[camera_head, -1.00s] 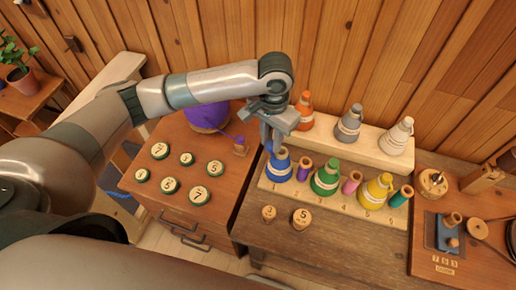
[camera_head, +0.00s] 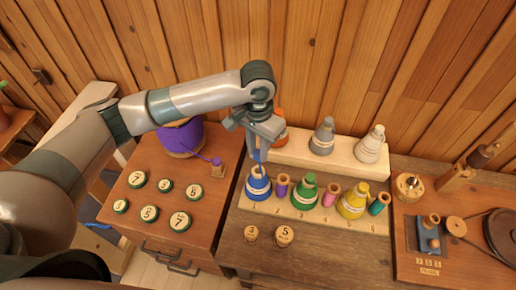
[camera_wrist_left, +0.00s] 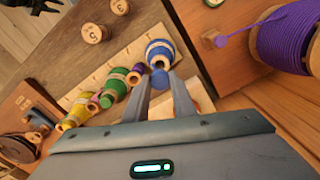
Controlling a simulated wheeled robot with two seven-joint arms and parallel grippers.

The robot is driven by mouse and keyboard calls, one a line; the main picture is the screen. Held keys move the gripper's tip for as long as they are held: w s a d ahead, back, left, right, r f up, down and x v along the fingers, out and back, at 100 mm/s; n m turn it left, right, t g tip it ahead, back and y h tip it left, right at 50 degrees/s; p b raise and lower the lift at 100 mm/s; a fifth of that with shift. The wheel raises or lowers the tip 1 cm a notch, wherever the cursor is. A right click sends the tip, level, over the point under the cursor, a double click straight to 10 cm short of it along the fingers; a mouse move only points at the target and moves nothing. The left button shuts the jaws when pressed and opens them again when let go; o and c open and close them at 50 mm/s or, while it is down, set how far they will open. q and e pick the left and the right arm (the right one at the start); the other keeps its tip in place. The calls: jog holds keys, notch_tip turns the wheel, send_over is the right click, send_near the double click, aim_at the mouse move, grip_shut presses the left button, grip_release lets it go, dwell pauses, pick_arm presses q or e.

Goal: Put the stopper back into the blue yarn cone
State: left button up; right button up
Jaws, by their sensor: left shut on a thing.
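The blue yarn cone (camera_head: 258,187) stands at the left end of the front row on the pale numbered rack, its wooden top ring facing up. It also shows in the wrist view (camera_wrist_left: 159,52), just past the fingertips. My left gripper (camera_head: 258,157) points down over this cone, shut on the blue stopper (camera_wrist_left: 159,79), whose round blue end shows between the fingers. The stopper is close above the cone's top; whether it touches the cone I cannot tell. My right gripper is not recognisable in these views.
Purple (camera_head: 282,184), green (camera_head: 304,196), pink and yellow (camera_head: 353,202) spools stand close to the right of the blue cone. A raised block (camera_head: 300,149) behind carries orange, grey and white cones. Purple yarn (camera_head: 181,137) and several numbered discs lie on the left cabinet.

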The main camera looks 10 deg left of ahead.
aim_at(258, 160)
pick_arm(q)
jog(key=shift+f+b, duration=0.65)
notch_tip(258, 160, down, 2)
jog(key=b, duration=0.3)
jog(key=shift+f, duration=0.75)
jog(key=shift+f, duration=0.1)
jog(key=shift+f, duration=0.15)
